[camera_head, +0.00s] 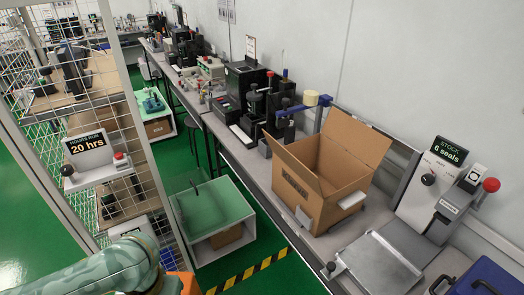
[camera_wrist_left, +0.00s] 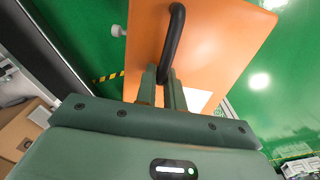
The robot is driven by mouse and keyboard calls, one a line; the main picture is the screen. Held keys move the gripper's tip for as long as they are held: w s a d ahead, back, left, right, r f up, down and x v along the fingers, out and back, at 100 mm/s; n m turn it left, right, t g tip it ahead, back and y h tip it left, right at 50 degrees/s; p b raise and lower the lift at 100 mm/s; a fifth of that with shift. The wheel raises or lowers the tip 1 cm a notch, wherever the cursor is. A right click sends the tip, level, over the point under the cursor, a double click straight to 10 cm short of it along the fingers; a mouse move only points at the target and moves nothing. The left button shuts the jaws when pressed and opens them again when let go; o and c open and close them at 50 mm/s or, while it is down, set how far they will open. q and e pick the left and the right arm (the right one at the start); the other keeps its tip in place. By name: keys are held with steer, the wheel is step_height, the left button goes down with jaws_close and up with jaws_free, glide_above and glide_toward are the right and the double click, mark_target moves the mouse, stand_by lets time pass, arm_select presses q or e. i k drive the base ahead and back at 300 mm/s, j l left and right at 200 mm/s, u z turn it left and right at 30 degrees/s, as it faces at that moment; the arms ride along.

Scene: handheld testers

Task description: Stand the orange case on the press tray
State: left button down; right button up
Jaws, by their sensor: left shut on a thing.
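The orange case (camera_wrist_left: 225,45) fills much of the left wrist view, with a black bar handle (camera_wrist_left: 175,35) on its near face. My left gripper (camera_wrist_left: 170,88) is shut on this handle, with the case hanging over the green floor. In the head view only a small orange part of the case (camera_head: 188,282) shows at the bottom edge, beside my left arm; the gripper is hidden there. The flat grey press tray (camera_head: 372,264) lies bare on the bench at the lower right, in front of the press with the "6 seals" sign. My right gripper is not in view.
An open cardboard box (camera_head: 318,190) stands on the bench left of the tray. A blue case (camera_head: 484,280) sits at the bottom right corner. A wire-mesh rack (camera_head: 95,130) stands at the left. A low green-topped table (camera_head: 212,210) stands on the floor.

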mark_target(377, 264)
steer(key=k+l+z, duration=0.15)
steer(key=l+z, duration=0.65)
steer(key=l, duration=0.2)
steer(key=l+z, duration=0.45)
steer(key=k+l, duration=0.05)
steer(key=l, duration=0.05)
